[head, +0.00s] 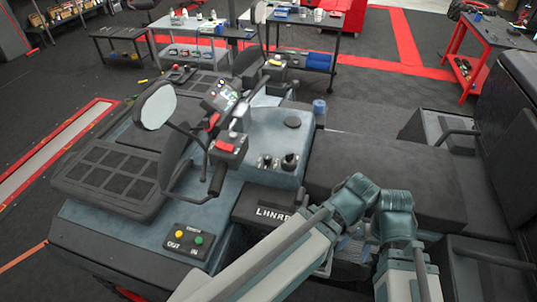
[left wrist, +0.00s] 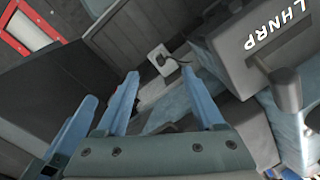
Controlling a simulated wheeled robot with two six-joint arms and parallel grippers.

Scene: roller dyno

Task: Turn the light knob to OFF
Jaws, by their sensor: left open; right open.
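I cannot single out the light knob for certain. In the head view, two small dark controls stand on the blue-grey console of the vehicle, a left one (head: 265,161) and a right one (head: 289,161); no light marking is readable. In the left wrist view a small pale plate with a dark part (left wrist: 163,59) lies beyond the fingers; I cannot tell what it is. My left gripper (left wrist: 160,75) is open and empty there, apart from that plate; in the head view my arms hide it. My right gripper (head: 350,247) is partly hidden among my arm links, open, its fingers unclear.
The gear housing marked LHNRP (head: 272,214) is close to my arms; in the left wrist view a dark lever (left wrist: 286,91) stands beside it. The handlebar, mirror (head: 157,106) and display (head: 221,97) rise left. A dark seat (head: 385,170) is right. A winch switch plate (head: 188,241) is lower left.

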